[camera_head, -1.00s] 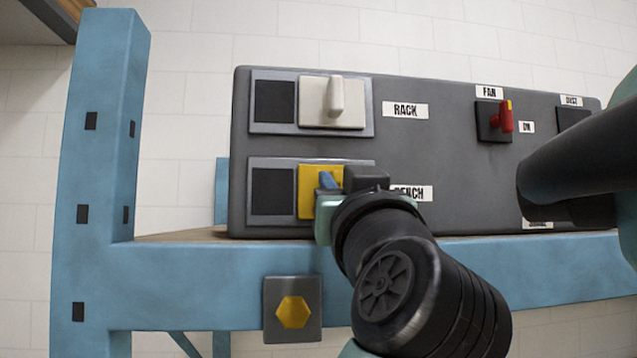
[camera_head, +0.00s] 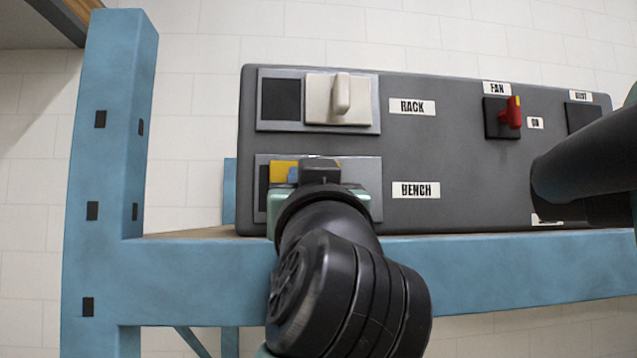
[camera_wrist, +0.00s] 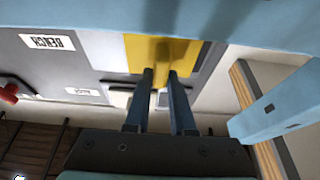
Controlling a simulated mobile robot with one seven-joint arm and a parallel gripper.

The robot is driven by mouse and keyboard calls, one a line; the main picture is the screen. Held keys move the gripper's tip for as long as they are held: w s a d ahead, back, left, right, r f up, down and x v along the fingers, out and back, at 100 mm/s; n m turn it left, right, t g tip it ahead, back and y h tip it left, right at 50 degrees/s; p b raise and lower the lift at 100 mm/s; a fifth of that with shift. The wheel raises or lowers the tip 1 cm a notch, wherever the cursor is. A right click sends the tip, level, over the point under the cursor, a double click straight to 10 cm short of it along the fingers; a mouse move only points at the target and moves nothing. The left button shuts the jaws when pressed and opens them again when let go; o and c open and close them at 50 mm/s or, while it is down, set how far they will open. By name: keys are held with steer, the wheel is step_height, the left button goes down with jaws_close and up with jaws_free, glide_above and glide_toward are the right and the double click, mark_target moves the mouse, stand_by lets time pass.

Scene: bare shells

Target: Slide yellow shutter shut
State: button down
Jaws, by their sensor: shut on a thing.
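The yellow shutter (camera_head: 283,170) is in the lower frame on the dark panel, beside the BENCH label (camera_head: 416,190). It covers most of the dark opening; a narrow dark strip (camera_head: 263,188) shows at its left edge. In the wrist view the yellow shutter (camera_wrist: 192,50) lies just beyond my fingers, with its raised handle (camera_wrist: 163,48) between them. My gripper (camera_wrist: 161,74) is shut on that handle. In the head view my gripper (camera_head: 306,176) and wrist hide the shutter's lower and right parts.
Above is a white shutter (camera_head: 322,106) by the RACK label (camera_head: 411,106), its dark opening (camera_head: 280,99) uncovered. A red switch (camera_head: 514,112) sits to the right. A blue post (camera_head: 108,190) stands left, and a blue beam (camera_head: 500,275) runs below the panel.

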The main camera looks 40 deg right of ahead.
steer(key=shift+w+a, duration=0.6)
steer(key=shift+a, duration=0.35)
steer(key=shift+s+d, duration=0.15)
steer(key=shift+d, duration=0.05)
steer(key=c, duration=0.8)
jaws_free()
steer(key=shift+w+a, duration=0.2)
steer(key=shift+o, duration=0.2)
steer(key=shift+s+d, duration=0.15)
steer(key=shift+d, duration=0.05)
steer(key=shift+f, duration=0.15)
